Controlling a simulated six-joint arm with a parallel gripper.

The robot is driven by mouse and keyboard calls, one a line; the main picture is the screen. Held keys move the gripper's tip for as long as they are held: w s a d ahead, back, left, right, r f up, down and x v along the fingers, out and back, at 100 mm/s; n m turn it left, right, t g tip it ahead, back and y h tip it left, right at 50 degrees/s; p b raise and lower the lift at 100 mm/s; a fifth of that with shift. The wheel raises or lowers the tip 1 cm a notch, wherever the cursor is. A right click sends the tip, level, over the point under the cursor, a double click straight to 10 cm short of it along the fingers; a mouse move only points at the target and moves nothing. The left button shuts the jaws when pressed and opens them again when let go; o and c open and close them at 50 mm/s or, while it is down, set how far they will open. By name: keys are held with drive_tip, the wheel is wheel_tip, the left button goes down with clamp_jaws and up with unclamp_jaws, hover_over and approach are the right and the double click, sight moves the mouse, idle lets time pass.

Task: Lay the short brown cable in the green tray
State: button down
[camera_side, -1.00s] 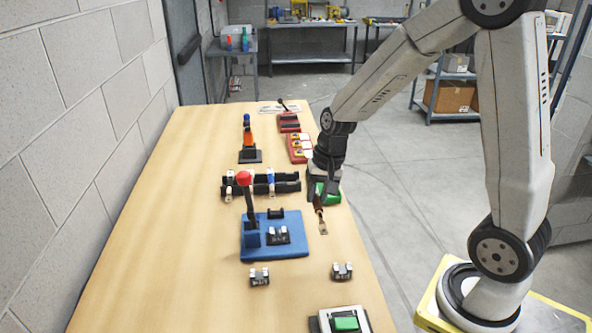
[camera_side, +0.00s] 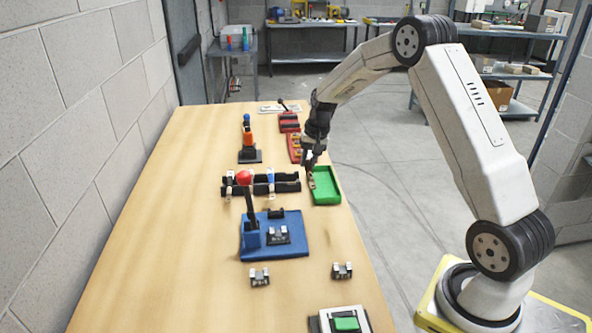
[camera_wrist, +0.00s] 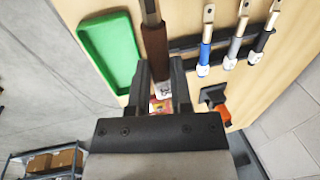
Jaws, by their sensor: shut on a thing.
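The short brown cable (camera_wrist: 155,45) is in my gripper (camera_wrist: 160,80), which is shut on it in the wrist view. The cable extends away from the fingers, with a pale metal end at the top of the picture. In the side view my gripper (camera_side: 309,162) is at the left edge of the green tray, and the cable (camera_side: 311,180) shows small beneath it. The green tray (camera_side: 335,199) looks empty where visible. In the wrist view the tray (camera_wrist: 97,30) lies left of the cable. I cannot tell the cable's height above the table.
A black rack (camera_side: 287,187) holding several cables stands left of the tray. A blue plate (camera_side: 290,247) with a red-knobbed lever (camera_side: 244,177) is nearer the camera. Red blocks (camera_side: 294,150) lie behind the gripper. The table front left is clear.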

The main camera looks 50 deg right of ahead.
hover_over(322, 182)
wheel_tip(322, 182, down, 5)
drive_tip(key=shift+d, duration=0.15)
drive_tip(key=shift+f, duration=0.15)
drive_tip(key=shift+f, duration=3.35)
drive_tip(key=shift+f, duration=0.55)
drive_tip(key=c, duration=0.6)
unclamp_jaws()
drive_tip(key=shift+o, duration=0.8)
drive_tip(key=shift+s+f, duration=0.1)
